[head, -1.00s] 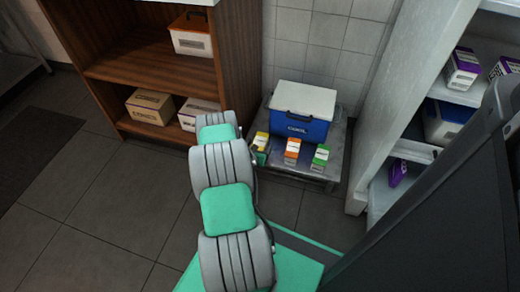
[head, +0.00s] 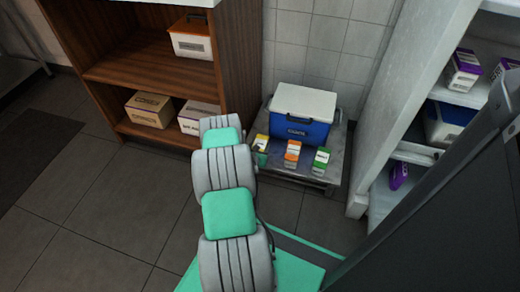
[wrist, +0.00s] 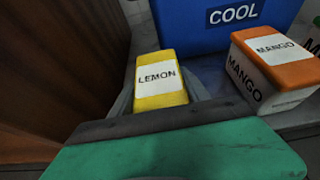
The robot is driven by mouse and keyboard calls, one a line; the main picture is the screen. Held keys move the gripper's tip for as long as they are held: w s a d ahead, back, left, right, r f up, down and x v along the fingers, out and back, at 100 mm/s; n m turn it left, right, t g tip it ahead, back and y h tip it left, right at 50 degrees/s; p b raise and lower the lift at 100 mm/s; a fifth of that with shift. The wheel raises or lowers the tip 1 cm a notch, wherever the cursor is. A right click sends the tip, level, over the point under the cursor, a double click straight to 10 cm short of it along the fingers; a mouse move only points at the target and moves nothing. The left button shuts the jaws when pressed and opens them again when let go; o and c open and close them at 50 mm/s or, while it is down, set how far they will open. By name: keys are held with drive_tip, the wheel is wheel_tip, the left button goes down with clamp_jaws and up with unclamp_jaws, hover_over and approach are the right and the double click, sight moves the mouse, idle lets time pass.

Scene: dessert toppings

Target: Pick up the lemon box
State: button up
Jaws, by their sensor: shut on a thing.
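The lemon box (wrist: 161,80) is yellow with a white label reading LEMON. In the wrist view it sits in the middle, between the fingers of my gripper (wrist: 162,96). The gripper is shut on it, and the dark palm edge hides its near end.
The orange mango box (wrist: 275,70) stands right of the lemon box, with a green box (head: 321,160) beyond. The blue cooler (head: 301,130) is behind, on a low grey table (head: 338,150). A brown wooden shelf (head: 233,60) stands close at left, a white shelf (head: 405,100) at right.

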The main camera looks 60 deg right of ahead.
clamp_jaws()
drive_tip(key=shift+r, duration=0.1)
